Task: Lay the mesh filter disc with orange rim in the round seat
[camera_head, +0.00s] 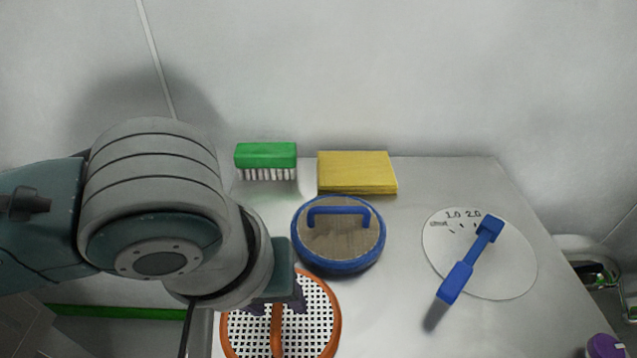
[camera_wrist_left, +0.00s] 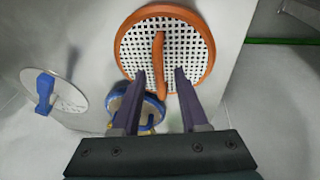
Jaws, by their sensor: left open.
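The mesh filter disc with orange rim (camera_head: 336,318) lies at the front left of the worktop, partly under my left arm. It is white mesh with an orange bar handle; the disc also shows in the left wrist view (camera_wrist_left: 207,62). My left gripper (camera_wrist_left: 160,72) is open, its purple fingers on either side of the line of the orange handle (camera_wrist_left: 159,50). The head view shows the gripper (camera_head: 287,303) over the disc; contact with the handle cannot be told. I cannot make out an empty round seat. My right gripper is not in view.
A blue-rimmed disc with a blue handle (camera_head: 341,240) lies just behind the orange one. A green brush (camera_head: 266,156) and yellow block (camera_head: 357,172) stand at the back. A white dial (camera_head: 510,277) with a blue lever (camera_head: 470,261) is right. A purple object (camera_head: 605,347) is front right.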

